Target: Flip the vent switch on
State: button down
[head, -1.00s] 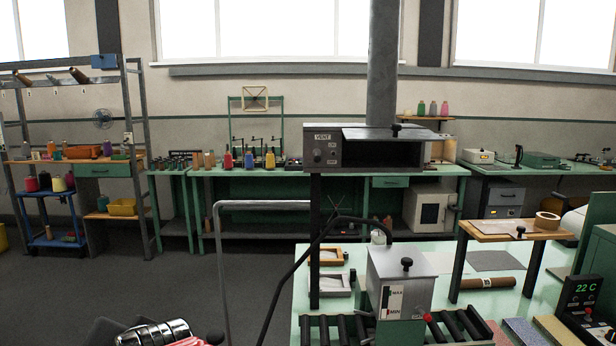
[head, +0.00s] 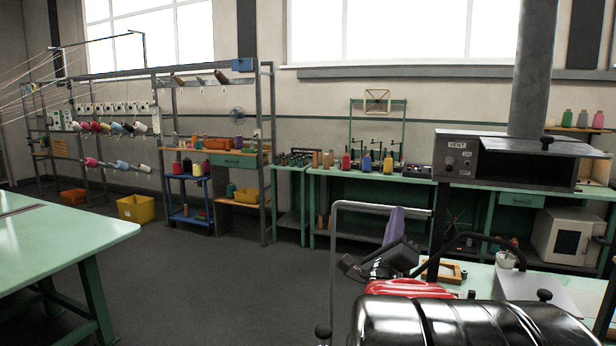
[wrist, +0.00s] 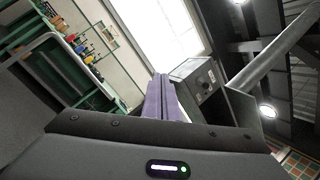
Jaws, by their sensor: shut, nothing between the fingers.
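The vent box (head: 458,158) is a dark grey housing on the right in the head view, with a VENT label and ON and OFF marks on its front. A small switch (head: 447,165) sits beside the marks; its position is too small to tell. My gripper (head: 397,214) has purple fingers pointing up, lower than the box and to its left in the picture. The fingers are together and empty. In the wrist view the gripper fingers (wrist: 160,88) stand just left of the box's front (wrist: 197,78), with a visible gap at the panel's centre.
A grey tubular rail (head: 375,206) stands by my gripper. The hood's duct (head: 532,70) rises above the box. A green worktable (head: 60,235) is at the left, with shelves of thread behind. The dark floor between is clear.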

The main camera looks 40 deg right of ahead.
aim_at(449, 166)
jog(key=s+d+r+m+g+h, duration=0.2)
jog(key=s+d+m+g+h, duration=0.2)
jog(key=s+m, duration=0.3)
jog(key=shift+s+g+h, duration=0.3)
jog(key=shift+s, duration=0.65)
jog(key=shift+x, duration=4.95)
